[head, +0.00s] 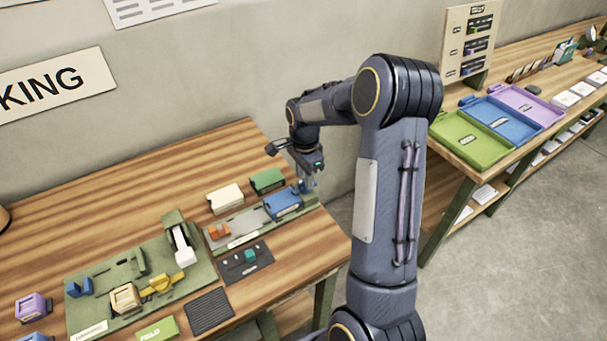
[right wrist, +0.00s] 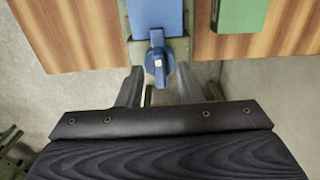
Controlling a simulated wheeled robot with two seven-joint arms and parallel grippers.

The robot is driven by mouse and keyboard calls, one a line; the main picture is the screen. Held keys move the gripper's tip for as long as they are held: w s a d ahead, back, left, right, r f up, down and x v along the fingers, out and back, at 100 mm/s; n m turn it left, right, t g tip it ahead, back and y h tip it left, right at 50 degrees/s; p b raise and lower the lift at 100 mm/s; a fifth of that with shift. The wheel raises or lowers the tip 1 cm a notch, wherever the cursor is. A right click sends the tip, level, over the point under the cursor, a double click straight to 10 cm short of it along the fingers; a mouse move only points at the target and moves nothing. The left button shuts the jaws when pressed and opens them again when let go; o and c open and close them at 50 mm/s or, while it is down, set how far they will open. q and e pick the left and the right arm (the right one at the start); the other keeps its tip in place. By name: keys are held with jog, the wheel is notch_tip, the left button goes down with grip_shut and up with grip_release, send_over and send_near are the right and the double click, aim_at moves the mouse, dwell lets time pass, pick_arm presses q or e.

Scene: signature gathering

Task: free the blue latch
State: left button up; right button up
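The blue latch (right wrist: 157,62) is a small rounded knob with a pale spot, at the end of a blue block (right wrist: 155,15) in the right wrist view. In the head view the latch (head: 308,186) is partly covered by my right gripper (head: 304,180). The blue block (head: 284,204) sits on a grey-green rail near the table's right edge. My right gripper (right wrist: 160,88) is open, its fingers apart on either side of the latch's lower end. I cannot tell whether either finger touches it. My left gripper is in neither view.
A green block (head: 267,181), a cream block (head: 226,198) and an orange piece (head: 219,231) are near the rail. A green fixture board (head: 100,280) with several parts lies at left. Coloured trays (head: 470,140) stand on another table at right. Open floor lies between the tables.

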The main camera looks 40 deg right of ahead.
jog(key=shift+f, duration=0.35)
grip_shut()
